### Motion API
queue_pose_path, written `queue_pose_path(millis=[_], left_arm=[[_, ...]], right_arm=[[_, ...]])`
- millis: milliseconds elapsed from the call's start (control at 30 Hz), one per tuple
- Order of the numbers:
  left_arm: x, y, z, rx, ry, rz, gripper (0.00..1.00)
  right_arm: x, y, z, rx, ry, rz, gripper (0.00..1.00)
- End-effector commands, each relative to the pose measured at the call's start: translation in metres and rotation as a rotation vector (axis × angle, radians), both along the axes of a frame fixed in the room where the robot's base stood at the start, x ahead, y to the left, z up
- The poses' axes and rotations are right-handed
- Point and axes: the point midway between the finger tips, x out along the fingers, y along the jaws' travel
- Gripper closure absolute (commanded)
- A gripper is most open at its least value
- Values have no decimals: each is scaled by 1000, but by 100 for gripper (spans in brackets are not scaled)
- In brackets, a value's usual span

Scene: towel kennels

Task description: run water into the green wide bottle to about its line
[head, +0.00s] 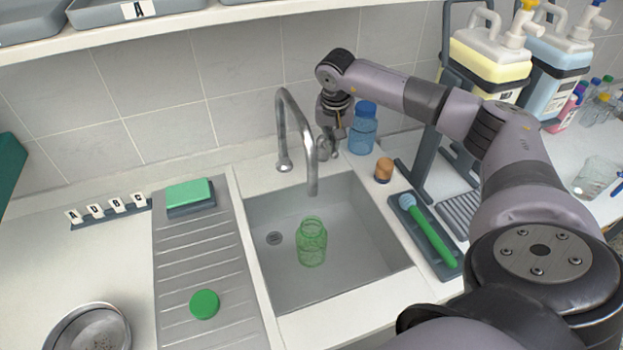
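The green wide bottle (313,244) stands upright and uncapped in the sink (375,237), roughly below the end of the tap spout. It is see-through; I cannot make out its line or any water in it. The tap (296,130) has a tall curved metal spout, and no stream shows. A green cap (204,304) lies on the ribbed drainboard. My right gripper (328,150) points down at the tap's base, by its handle. Its fingers are small and partly hidden, so I cannot tell if they are open or shut. My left gripper is out of view.
A blue bottle (363,128) and an orange-brown cap (384,170) stand right of the tap. A green-handled brush (428,229) lies in a tray beside the sink. A sponge (189,192) and a metal bowl (88,330) are at left. Large jugs (487,65) stand at back right.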

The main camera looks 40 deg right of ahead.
Motion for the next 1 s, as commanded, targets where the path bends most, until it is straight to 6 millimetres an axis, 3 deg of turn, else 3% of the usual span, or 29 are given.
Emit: queue_pose_path(millis=[500,1000], left_arm=[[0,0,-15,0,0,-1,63],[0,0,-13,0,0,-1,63]], right_arm=[[0,0,-23,0,0,0,100],[0,0,-21,1,1,1,100]])
